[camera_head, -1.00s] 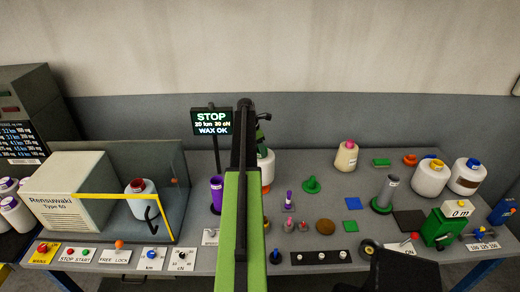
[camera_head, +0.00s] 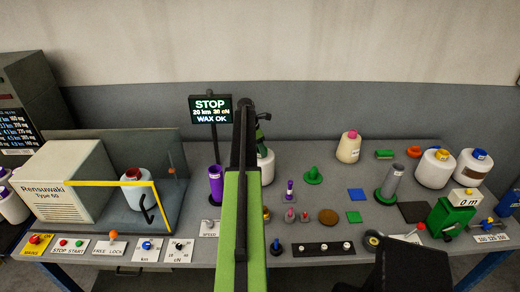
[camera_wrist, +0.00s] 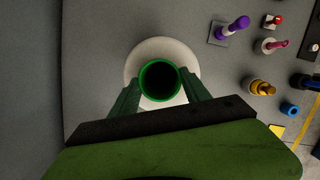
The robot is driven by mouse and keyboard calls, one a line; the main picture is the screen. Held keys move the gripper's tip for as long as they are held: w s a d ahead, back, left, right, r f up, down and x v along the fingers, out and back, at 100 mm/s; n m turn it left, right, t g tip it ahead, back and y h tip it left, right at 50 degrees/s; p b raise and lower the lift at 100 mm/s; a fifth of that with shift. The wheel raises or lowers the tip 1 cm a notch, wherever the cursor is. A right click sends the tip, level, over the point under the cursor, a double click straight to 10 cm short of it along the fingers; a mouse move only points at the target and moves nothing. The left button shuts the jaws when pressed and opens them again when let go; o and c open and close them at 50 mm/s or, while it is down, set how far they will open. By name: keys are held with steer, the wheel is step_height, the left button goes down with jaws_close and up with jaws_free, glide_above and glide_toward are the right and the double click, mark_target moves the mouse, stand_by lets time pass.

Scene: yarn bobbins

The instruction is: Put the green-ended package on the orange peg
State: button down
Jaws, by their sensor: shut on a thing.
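The green-ended package is a white cone with a hollow, dark green end (camera_wrist: 160,80). In the wrist view my gripper (camera_wrist: 160,92) has its green fingers on either side of that end, shut on it. In the head view the package's white body (camera_head: 266,167) shows beside my arm, which covers its left part. I cannot tell whether it is clear of the table. The likely orange peg is a low orange piece (camera_head: 413,153) at the back right of the table, small in view and apart from the package.
A green peg (camera_head: 313,176), a grey post (camera_head: 391,181) and white bobbins (camera_head: 433,169) stand to the right. A cream cone (camera_head: 348,148) stands at the back. Several small pegs stand in front of the package. A purple tube (camera_head: 216,185) stands left of my arm.

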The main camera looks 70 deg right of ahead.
steer(key=shift+f, duration=0.3)
stand_by(0.4)
steer(key=shift+c, duration=2.2)
jaws_free()
steer(key=shift+r, duration=0.15)
steer(key=p+v, duration=1.6)
steer(key=v, duration=0.1)
steer(key=shift+s+r, duration=0.1)
